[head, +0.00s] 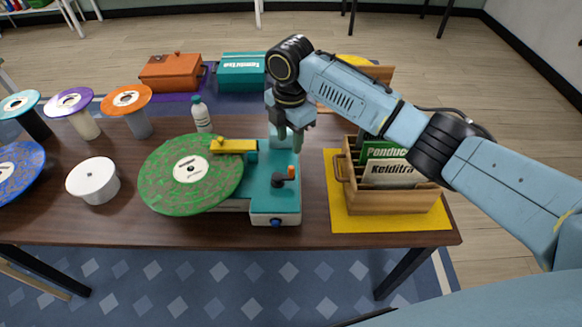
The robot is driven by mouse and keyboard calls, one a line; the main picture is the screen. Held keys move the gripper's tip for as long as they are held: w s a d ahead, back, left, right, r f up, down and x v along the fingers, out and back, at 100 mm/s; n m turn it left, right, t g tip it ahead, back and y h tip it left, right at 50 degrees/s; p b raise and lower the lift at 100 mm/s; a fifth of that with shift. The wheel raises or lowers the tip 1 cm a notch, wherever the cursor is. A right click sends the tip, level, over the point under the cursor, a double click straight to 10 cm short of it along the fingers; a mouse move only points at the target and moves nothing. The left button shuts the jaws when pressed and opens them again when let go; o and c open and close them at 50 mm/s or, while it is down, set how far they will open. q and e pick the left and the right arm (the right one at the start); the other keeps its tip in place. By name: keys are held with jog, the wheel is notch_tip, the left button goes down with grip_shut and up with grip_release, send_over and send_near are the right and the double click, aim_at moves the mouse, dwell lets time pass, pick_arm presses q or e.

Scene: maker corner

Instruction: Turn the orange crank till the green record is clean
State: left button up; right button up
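The green record (177,188) with a white label lies flat on the teal and white record-cleaning machine (273,206). Brownish smudges cover much of its green face. A yellow bar (233,146) reaches from the machine over the record's back edge. The orange crank handle (291,172) stands upright on a dark crank arm on the machine's top. My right gripper (290,143) points down above and behind the crank, with its fingers apart and nothing seen between them. It looks clear of the handle. My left gripper is out of view.
A white bottle (201,115) stands behind the record. A wooden crate (390,200) of record sleeves sits on a yellow mat (390,221) at right. A white round tub (93,181) and several colored discs on stands are at left. Orange (171,73) and teal (241,71) boxes are behind.

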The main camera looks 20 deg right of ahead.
aim_at(291, 168)
jog(key=f, duration=0.8)
jog(key=f+b, duration=0.1)
jog(key=f, duration=0.3)
jog(key=shift+w+d+f, duration=0.25)
jog(key=shift+w+f, duration=0.05)
grip_shut()
